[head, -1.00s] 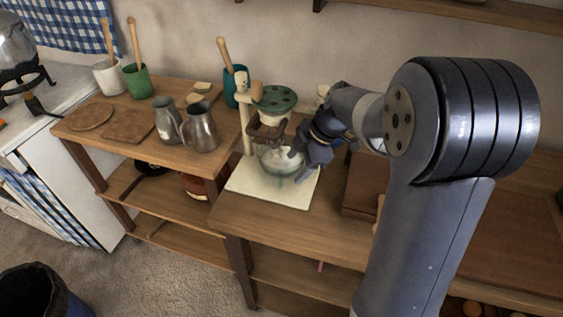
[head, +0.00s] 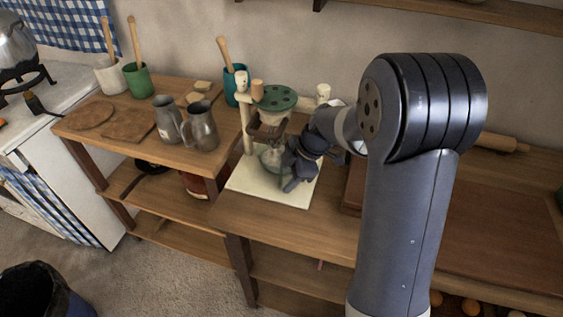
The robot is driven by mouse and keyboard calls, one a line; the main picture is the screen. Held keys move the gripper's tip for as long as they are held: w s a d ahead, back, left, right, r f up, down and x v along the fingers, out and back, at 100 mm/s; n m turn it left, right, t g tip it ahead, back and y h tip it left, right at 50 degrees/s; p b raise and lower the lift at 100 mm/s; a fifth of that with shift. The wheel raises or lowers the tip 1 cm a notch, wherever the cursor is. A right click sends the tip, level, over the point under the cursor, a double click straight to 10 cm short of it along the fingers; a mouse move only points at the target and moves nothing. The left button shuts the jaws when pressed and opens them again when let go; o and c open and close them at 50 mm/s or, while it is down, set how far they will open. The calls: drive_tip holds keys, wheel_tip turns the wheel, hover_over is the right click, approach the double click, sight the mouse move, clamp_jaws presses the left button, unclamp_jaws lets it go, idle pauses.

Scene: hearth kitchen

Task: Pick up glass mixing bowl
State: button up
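The glass mixing bowl (head: 271,161) stands low under the green-topped stand (head: 274,97), above a cream base board (head: 247,181). Its right side is hidden behind my gripper (head: 287,174). My gripper is at the bowl's right side, close to it or touching it; I cannot tell which. Its fingers point down and left, and their gap is too small and dark to read.
Two metal pitchers (head: 201,127) stand on the counter to the left. A blue-green utensil crock (head: 236,85) is behind the stand. Brown boards (head: 128,123) lie farther left. A rolling pin (head: 500,142) lies at the right. The counter front (head: 265,222) before the base board is clear.

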drive_tip(key=shift+s, duration=0.1)
clamp_jaws()
idle(0.6)
